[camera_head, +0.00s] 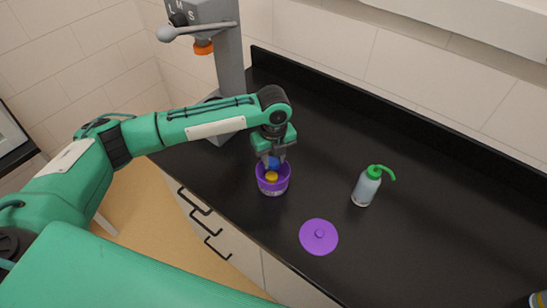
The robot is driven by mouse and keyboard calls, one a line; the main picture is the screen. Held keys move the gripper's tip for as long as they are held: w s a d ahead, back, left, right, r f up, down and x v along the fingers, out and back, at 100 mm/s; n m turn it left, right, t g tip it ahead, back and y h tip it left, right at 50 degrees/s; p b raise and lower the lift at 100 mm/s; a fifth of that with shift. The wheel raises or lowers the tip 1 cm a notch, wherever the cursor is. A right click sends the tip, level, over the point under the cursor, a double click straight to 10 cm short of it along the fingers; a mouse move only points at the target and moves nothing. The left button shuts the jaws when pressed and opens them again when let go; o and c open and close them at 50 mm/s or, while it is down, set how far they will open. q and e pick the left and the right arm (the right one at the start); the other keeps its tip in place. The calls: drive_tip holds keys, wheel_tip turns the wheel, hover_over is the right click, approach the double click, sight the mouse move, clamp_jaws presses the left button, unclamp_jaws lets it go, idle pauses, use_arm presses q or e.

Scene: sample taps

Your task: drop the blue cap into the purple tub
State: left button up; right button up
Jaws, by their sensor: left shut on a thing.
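The purple tub (273,187) stands open on the black counter near its front edge, with a yellow thing (271,176) inside it. My left gripper (273,163) points down over the tub's mouth and is shut on the blue cap (274,162). The cap shows only in part between the fingers, just above or at the rim; I cannot tell how deep it is. My right gripper is not in view.
A round purple lid (318,237) lies flat on the counter to the right of the tub. A wash bottle with a green top (368,186) stands further right. A grey stand (229,62) rises behind my left arm. The counter between is clear.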

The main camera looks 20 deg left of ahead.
sight(274, 161)
use_arm(q)
drive_tip(key=o, duration=1)
drive_tip(key=shift+r, duration=0.2)
drive_tip(key=shift+r+b, duration=1.65)
drive_tip(key=shift+r, duration=5.15)
drive_tip(key=shift+f, duration=0.1)
